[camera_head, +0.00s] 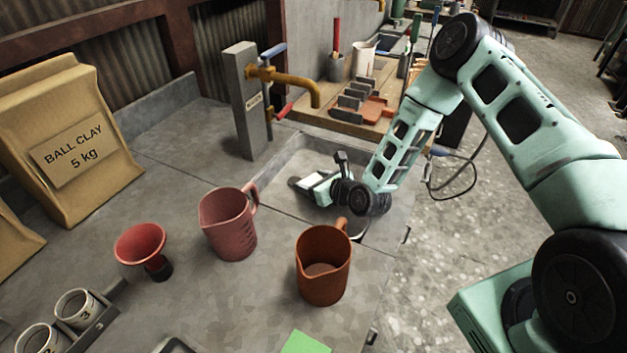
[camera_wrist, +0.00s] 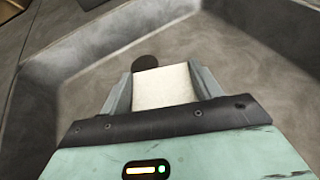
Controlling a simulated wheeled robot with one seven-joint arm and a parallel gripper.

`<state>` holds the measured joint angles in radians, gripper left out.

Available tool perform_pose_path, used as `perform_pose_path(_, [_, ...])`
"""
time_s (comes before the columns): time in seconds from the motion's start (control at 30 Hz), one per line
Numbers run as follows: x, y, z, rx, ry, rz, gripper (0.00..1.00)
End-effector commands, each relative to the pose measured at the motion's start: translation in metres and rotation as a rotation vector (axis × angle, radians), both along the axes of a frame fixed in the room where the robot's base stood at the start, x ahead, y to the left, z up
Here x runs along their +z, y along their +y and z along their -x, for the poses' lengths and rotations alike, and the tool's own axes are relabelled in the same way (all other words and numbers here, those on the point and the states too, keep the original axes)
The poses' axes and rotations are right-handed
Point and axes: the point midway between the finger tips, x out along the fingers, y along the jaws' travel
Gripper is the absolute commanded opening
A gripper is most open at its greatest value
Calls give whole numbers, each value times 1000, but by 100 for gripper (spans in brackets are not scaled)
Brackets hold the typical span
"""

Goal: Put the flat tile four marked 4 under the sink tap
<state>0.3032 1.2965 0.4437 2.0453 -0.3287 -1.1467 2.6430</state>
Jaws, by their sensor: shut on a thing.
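My gripper (camera_head: 308,183) is low inside the sink basin (camera_head: 290,160) and shut on a pale flat tile (camera_wrist: 164,87). In the wrist view the tile sits between both fingers of the gripper (camera_wrist: 163,85). No number can be read on its visible face. The yellow sink tap (camera_head: 290,80) juts from a grey post, and its spout hangs over the basin above and behind the gripper. A dark round drain (camera_wrist: 145,63) lies just beyond the tile in the wrist view. I cannot tell whether the tile touches the basin floor.
A pink jug (camera_head: 228,225) and a brown jug (camera_head: 323,268) stand on the counter in front of the basin. A red funnel (camera_head: 140,245), a rack with numbered cups (camera_head: 76,310) and a clay bag (camera_head: 70,140) are at left. A wooden board (camera_head: 385,90) with tools lies behind.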

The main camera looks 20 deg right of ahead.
Motion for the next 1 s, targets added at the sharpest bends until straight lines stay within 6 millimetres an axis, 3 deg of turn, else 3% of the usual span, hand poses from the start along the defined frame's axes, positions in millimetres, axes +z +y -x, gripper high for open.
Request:
perform_pose_path(0.17, [-4,0,0,-1,0,-1,38])
perform_pose_path(0.2, [-4,0,0,-1,0,0,66])
perform_pose_path(0.27, [-3,0,0,0,0,0,83])
perform_pose_path(0.3, [-3,0,0,0,1,0,85])
perform_pose_path(0.63, [3,0,0,1,0,1,85])
perform_pose_path(1.0, [21,-21,49,-1,2,-2,85])
